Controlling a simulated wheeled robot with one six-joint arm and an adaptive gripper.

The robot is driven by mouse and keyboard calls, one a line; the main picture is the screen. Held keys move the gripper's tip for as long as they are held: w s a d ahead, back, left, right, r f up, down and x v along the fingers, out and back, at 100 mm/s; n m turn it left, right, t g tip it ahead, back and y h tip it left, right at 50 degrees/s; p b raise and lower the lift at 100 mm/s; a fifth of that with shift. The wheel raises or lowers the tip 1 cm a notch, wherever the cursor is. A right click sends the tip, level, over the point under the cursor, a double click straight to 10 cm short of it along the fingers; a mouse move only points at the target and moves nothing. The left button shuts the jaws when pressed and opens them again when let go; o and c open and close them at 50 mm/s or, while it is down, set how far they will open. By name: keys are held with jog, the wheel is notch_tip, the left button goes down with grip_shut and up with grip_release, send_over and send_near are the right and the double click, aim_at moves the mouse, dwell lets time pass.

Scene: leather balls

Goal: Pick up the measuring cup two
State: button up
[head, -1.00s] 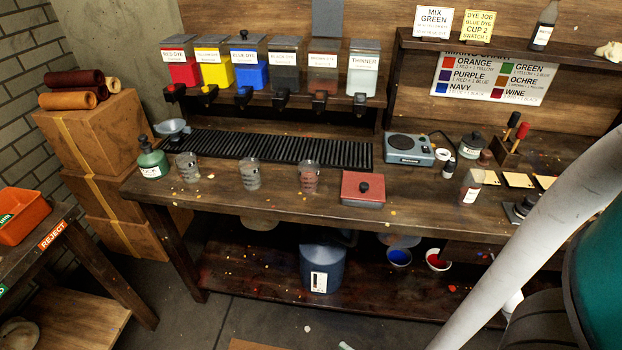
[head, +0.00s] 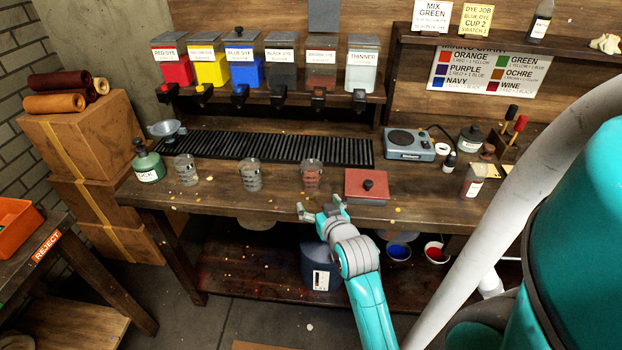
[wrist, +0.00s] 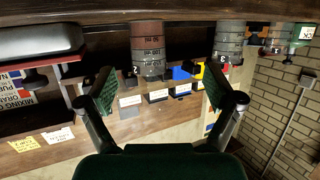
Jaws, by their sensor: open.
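Three clear measuring cups stand in a row on the bench: a left cup (head: 186,169), a middle cup (head: 250,175) and a right cup with reddish contents (head: 311,175). In the upside-down wrist view the reddish cup (wrist: 147,48) carries a small mark that looks like a 2, and the middle cup (wrist: 229,44) one that looks like a 3. My gripper (head: 319,207) is open and empty at the bench's front edge, just in front of the reddish cup and apart from it. In the wrist view the cup lies beyond my spread fingers (wrist: 158,90).
A red box with a black knob (head: 367,186) stands right of the reddish cup. A black grate (head: 270,147) lies behind the cups, under several dye dispensers (head: 245,72). A green bottle (head: 147,163) stands at the left. A blue container (head: 318,270) is on the lower shelf.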

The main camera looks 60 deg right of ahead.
aim_at(314, 183)
jog(key=shift+d+r, duration=0.3)
jog(key=shift+d, duration=0.35)
jog(key=shift+d+r, duration=0.25)
jog(key=shift+d, duration=0.35)
jog(key=x, duration=0.4)
jog(key=shift+d, duration=0.25)
jog(key=shift+x, duration=3.15)
jog(key=shift+s+a+f, duration=0.1)
jog(key=c, duration=1.3)
